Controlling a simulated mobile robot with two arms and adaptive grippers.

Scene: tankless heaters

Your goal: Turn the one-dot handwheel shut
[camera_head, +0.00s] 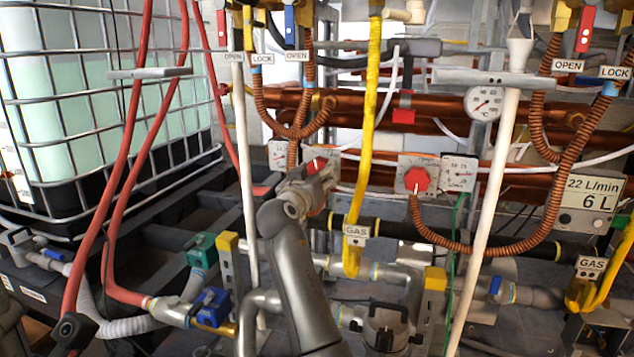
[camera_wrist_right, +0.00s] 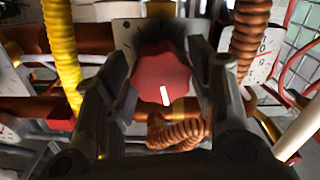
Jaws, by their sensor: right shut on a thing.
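My right gripper (camera_head: 318,178) reaches up from the bottom centre to a red handwheel (camera_head: 316,164) on a pale square plate. In the right wrist view the red, lobed handwheel (camera_wrist_right: 160,78) sits between the two dark fingers, which are shut on its sides. Its white bar mark (camera_wrist_right: 166,95) points down in that view. No dot marks can be made out, so I cannot tell whether this is the one-dot handwheel. A second red handwheel (camera_head: 416,180) on its own plate stands free to the right.
A yellow gas hose (camera_head: 365,120) hangs just right of my right gripper. Corrugated copper hoses (camera_head: 293,125) hang close above it. A white post (camera_head: 492,210) stands farther right. A caged tank (camera_head: 95,105) fills the left. Pipes and valves crowd the space below.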

